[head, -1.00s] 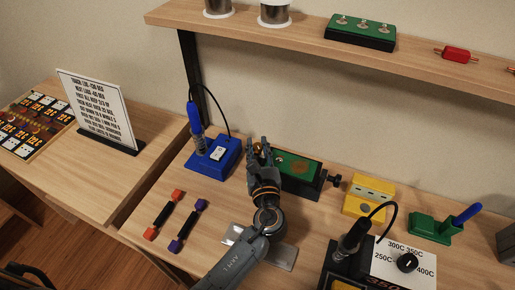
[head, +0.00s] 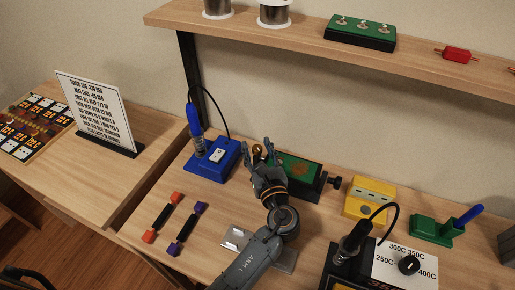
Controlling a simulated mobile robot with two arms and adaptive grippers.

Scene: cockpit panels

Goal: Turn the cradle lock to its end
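The cradle (head: 302,169) is a dark holder with a green board in it, standing on the bench right of the blue station. A black knob (head: 334,181), which looks like the cradle lock, sticks out at its right end. My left gripper (head: 265,150) is over the cradle's left end, with its fingers pointing toward the wall. Its fingertips look apart, with nothing seen between them. It is clear of the knob, and I cannot tell whether it touches the cradle. The gripper and arm hide the cradle's left part. My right gripper is out of view.
A blue station (head: 222,165) with an upright tool stands left of the gripper. A yellow block (head: 369,196) is close right of the knob. A temperature box (head: 403,262) stands at the front right. The shelf (head: 300,36) runs above.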

